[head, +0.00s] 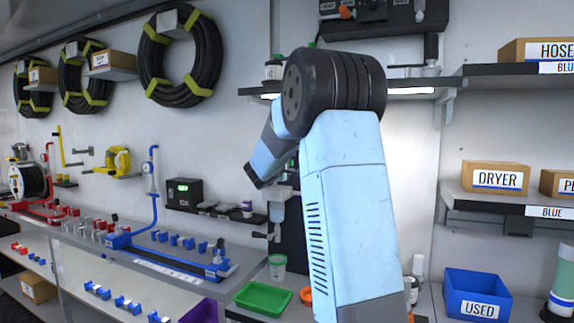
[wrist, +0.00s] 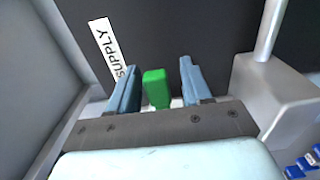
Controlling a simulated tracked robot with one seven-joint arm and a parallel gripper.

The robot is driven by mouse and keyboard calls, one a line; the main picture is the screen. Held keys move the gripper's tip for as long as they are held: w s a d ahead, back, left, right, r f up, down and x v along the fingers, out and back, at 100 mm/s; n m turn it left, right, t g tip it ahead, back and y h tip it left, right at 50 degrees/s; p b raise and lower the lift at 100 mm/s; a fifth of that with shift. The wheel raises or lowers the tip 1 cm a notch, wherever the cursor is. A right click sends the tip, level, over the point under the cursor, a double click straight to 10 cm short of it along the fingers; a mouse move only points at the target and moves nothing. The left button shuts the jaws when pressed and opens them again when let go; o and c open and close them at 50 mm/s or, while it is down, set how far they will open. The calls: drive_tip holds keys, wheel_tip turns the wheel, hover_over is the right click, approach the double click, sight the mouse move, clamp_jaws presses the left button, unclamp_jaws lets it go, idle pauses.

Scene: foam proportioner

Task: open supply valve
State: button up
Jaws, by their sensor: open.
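A green valve handle (wrist: 157,88) shows in the wrist view in front of a black panel (wrist: 215,45). A white SUPPLY label (wrist: 112,48) is on the panel, up and left of the handle. My gripper (wrist: 158,66) is open, with one blue finger on each side of the green handle. A gap shows on both sides, so the fingers look apart from it. The handle's lower part is hidden behind the gripper body. In the head view my arm covers most of this area, and I cannot make out the handle clearly there.
A grey block with an upright rod (wrist: 300,100) stands right of my gripper in the wrist view. In the head view a green tray (head: 264,298) and a blue USED bin (head: 477,296) sit below.

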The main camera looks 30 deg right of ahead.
drive_tip(key=shift+w+d, duration=0.3)
drive_tip(key=shift+d, duration=0.1)
clamp_jaws()
idle(0.4)
